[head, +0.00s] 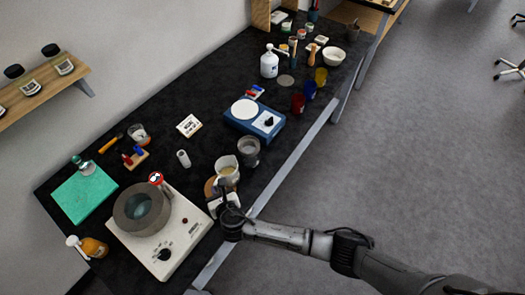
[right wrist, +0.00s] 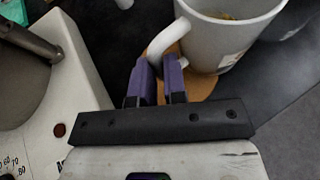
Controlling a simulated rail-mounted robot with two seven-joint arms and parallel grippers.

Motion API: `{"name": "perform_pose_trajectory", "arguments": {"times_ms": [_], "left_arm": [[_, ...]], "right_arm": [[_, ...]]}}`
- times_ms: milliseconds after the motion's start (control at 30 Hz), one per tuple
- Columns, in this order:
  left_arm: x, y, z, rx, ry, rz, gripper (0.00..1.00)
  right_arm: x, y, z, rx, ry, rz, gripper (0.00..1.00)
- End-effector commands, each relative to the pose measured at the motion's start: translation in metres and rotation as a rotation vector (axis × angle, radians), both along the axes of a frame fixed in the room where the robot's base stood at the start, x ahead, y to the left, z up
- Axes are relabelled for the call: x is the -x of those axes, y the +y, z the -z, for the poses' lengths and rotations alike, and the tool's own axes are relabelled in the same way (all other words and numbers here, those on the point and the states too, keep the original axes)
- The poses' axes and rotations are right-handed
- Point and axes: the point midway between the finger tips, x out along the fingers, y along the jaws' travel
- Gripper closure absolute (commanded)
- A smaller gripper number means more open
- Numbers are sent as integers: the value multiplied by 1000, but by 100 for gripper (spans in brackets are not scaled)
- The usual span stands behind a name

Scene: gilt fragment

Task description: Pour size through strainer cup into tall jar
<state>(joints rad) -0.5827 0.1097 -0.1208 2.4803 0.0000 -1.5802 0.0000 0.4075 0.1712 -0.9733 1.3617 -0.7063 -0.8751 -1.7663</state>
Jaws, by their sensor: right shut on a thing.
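A light grey mug (head: 227,168) with pale yellowish contents stands upright near the front edge of the bench. In the right wrist view the mug (right wrist: 225,35) shows its handle toward me. My right gripper (head: 222,190) is shut on that handle; its purple fingers (right wrist: 160,80) are on either side of it. A tan round disc (right wrist: 203,84) shows under the mug; I cannot tell whether they touch. A grey cylindrical vessel (head: 249,152) stands just behind and right of the mug; I cannot tell strainer cup from jar there. My left gripper is not in view.
A white hot plate (head: 165,255) with a grey round pot (head: 140,210) is left of the mug. A blue stirrer or scale (head: 253,122) stands behind the grey vessel. Coloured cups (head: 310,92) and a white bottle (head: 269,63) are farther back. A green mat (head: 84,195) lies far left.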

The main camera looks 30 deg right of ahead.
Motion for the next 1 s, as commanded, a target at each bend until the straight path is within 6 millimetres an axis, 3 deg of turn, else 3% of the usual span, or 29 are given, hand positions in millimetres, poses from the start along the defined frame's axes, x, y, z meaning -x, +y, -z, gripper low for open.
{"name": "perform_pose_trajectory", "arguments": {"times_ms": [700, 867, 1000], "left_arm": [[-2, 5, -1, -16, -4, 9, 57], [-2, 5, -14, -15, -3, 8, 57], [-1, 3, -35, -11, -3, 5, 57]], "right_arm": [[-3, -5, -3, 1, -1, 102, 100], [-4, -7, -19, -19, 11, 103, 100], [-6, -10, -45, -59, 34, 103, 100]]}}
